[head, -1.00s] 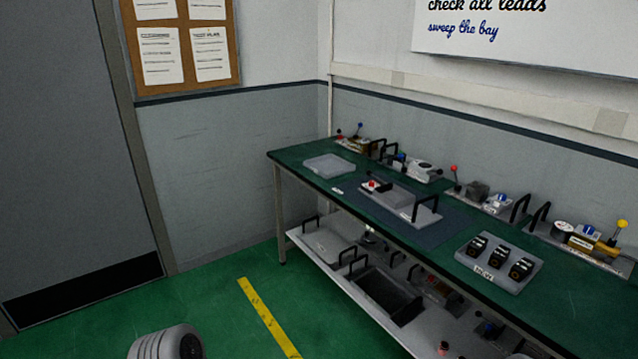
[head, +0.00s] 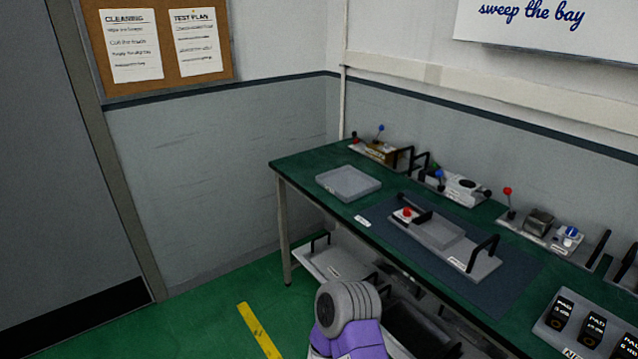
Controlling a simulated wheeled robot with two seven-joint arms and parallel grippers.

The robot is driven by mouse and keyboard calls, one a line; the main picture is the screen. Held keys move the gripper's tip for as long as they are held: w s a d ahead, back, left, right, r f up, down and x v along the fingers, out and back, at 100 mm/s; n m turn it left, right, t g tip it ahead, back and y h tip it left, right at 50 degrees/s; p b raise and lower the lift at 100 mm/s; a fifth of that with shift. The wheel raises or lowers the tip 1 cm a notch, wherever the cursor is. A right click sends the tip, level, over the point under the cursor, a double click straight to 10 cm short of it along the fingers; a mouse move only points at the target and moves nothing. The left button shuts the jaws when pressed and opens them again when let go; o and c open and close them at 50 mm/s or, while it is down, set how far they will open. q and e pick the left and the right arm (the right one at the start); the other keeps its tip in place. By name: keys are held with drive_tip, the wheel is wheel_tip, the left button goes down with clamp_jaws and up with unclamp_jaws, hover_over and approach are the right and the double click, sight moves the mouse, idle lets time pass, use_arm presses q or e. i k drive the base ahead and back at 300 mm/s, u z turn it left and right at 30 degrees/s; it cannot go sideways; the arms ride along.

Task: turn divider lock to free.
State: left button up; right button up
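I cannot tell which part is the divider lock; no label reading so is legible. A grey unit (head: 440,232) lies on the dark mat (head: 515,283) on the green bench. It carries a red knob (head: 407,211), a short black lever (head: 422,216) and a black handle (head: 482,253). Along the back of the bench are several small devices: one with a blue-tipped lever (head: 380,128), a white-grey one (head: 460,187) and one with a red-tipped lever (head: 507,191). Neither gripper shows; only a grey and purple link of my arm is at the bottom.
A flat grey tray (head: 348,182) lies at the bench's left end. A block of black PAD units (head: 592,328) stands at the lower right. A lower shelf (head: 330,262) holds bins and handles. Green floor (head: 205,320) is clear left of the bench.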

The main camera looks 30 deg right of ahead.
sight(408, 213)
drive_tip(key=i, duration=1.75)
drive_tip(key=z, duration=1.6)
drive_tip(key=i, duration=0.8)
drive_tip(key=z, duration=0.85)
